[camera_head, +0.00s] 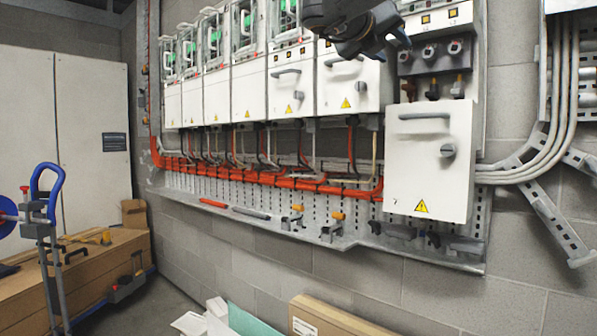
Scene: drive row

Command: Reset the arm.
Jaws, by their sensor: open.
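My dark gripper (378,46) is at the top middle of the head view, partly cut off by the upper edge. Its jaws are open and I see nothing between them. It hangs in front of the row of white drive cabinets (250,95), near the upper edge of a cabinet with a grey handle. How far it is from the cabinet fronts is hard to tell.
A lower white cabinet door (430,165) stands out on the right. Below the cabinets run orange cables (265,178) and a metal shelf (330,235) with tools. A blue-handled trolley (45,215) and cardboard boxes (335,318) stand on the floor.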

